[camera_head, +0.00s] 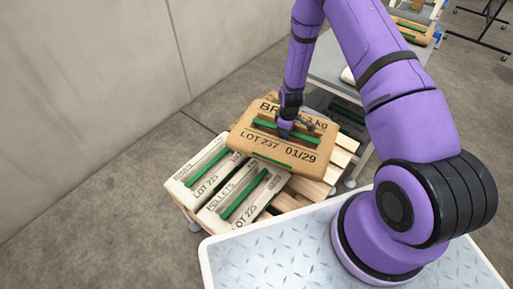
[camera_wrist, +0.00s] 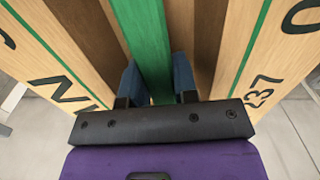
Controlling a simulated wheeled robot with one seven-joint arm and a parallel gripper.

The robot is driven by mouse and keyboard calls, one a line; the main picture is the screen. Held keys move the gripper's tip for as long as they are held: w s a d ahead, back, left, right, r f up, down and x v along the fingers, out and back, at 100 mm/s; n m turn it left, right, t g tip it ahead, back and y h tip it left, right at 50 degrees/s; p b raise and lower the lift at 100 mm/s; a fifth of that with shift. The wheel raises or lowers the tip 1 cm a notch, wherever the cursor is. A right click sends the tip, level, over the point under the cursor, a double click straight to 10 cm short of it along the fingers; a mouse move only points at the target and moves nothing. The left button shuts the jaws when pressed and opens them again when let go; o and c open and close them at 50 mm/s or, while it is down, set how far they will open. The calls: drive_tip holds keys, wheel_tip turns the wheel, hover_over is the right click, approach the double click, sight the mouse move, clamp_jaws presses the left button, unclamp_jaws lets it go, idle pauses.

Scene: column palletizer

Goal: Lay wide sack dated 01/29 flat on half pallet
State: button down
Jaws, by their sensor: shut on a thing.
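The wide tan sack (camera_head: 262,141) carries the print LOT 237 01/29 and green strips. My gripper (camera_head: 285,130) is shut on the green strip on its top and holds it above the pallet, slightly tilted in the picture. In the wrist view the blue fingertips of my gripper (camera_wrist: 160,82) sit on both sides of the green strip (camera_wrist: 142,40), with the sack (camera_wrist: 240,50) around them. The half pallet (camera_head: 312,190) is wooden and partly hidden under the sack. Whether the sack touches anything beneath cannot be told.
Two pale sacks marked LOT 225, one at left (camera_head: 197,176) and one labelled PELLETS (camera_head: 240,196), lie on the pallet's left side. A grey table (camera_head: 330,62) stands behind. Another tan sack (camera_head: 412,32) lies farther back. A concrete wall (camera_head: 90,80) is at left.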

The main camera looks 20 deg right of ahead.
drive_tip(key=shift+w+d+f+n, duration=0.25)
drive_tip(key=shift+w+d+n, duration=0.1)
drive_tip(key=shift+n, duration=0.65)
drive_tip(key=d+n, duration=0.1)
drive_tip(key=n, duration=0.1)
drive_tip(key=w+d+f+n, duration=0.1)
drive_tip(key=n, duration=0.2)
drive_tip(key=w+d+f+n, duration=0.1)
drive_tip(key=n, duration=0.2)
drive_tip(key=shift+f, duration=0.15)
drive_tip(key=n, duration=0.1)
drive_tip(key=d+n, duration=0.1)
drive_tip(key=n, duration=0.1)
drive_tip(key=w+d+f+n, duration=0.1)
drive_tip(key=n, duration=0.1)
drive_tip(key=shift+f, duration=0.1)
drive_tip(key=shift+w+a+f, duration=0.1)
drive_tip(key=shift+w+a, duration=0.1)
drive_tip(key=shift+a, duration=0.3)
drive_tip(key=w+a, duration=0.1)
drive_tip(key=a, duration=0.3)
drive_tip(key=w+a+f, duration=0.1)
drive_tip(key=w+a, duration=0.1)
drive_tip(key=a, duration=0.3)
drive_tip(key=w+a, duration=0.1)
drive_tip(key=a, duration=0.4)
drive_tip(key=shift+w+a+f, duration=0.1)
drive_tip(key=shift+w+f, duration=0.1)
drive_tip(key=shift+w, duration=0.05)
drive_tip(key=shift+f, duration=1.75)
